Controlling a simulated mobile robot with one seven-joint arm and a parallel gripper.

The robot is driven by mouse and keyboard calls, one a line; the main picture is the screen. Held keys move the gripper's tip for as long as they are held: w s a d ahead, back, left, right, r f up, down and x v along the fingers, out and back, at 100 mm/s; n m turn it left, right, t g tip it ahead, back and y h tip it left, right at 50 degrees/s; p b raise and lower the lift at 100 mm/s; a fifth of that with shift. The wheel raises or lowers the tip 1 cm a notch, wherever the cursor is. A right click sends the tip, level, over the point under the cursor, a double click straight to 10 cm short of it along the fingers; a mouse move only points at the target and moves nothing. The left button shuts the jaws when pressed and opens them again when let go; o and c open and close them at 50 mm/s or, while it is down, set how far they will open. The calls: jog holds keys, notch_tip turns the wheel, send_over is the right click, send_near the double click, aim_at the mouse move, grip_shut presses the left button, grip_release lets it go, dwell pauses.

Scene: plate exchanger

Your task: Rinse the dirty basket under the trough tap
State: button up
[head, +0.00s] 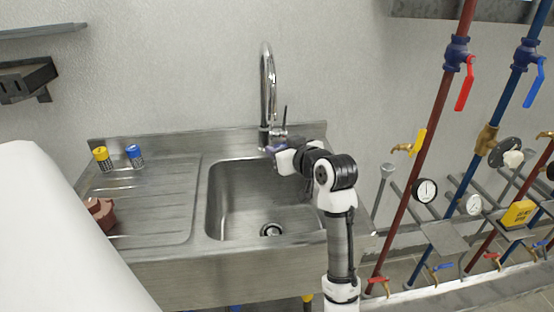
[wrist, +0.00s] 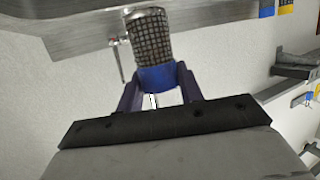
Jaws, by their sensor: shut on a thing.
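My gripper (wrist: 158,88) is shut on the blue collar of a basket (wrist: 151,38), a dark, brownish mesh cylinder. In the head view my gripper (head: 277,148) is over the back of the sink, beside the base of the chrome tap (head: 268,85). The basket cannot be made out clearly there. The tap has a tall curved spout, and no water shows from it. The trough (head: 225,200) is a steel basin that looks empty, with a round drain at the bottom. Whether the basket touches the tap cannot be told.
On the ribbed drainboard (head: 160,205) stand a yellow-capped basket (head: 102,158) and a blue-capped basket (head: 135,156). A reddish-brown part (head: 101,214) lies at its left. Pipes with a red-handled valve (head: 465,85) and gauges (head: 426,190) crowd the right. The basin's front is clear.

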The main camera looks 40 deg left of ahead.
jog(key=shift+s+a, duration=0.2)
jog(key=shift+s, duration=0.25)
jog(key=shift+w+d, duration=0.1)
jog(key=shift+w, duration=0.1)
jog(key=shift+w+d, duration=0.15)
jog(key=shift+w, duration=0.25)
jog(key=s+d, duration=0.3)
jog(key=d, duration=0.4)
jog(key=shift+s+d+p, duration=0.15)
jog(key=shift+s+p, duration=0.15)
dwell(0.4)
jog(key=shift+r, duration=0.1)
dwell(1.0)
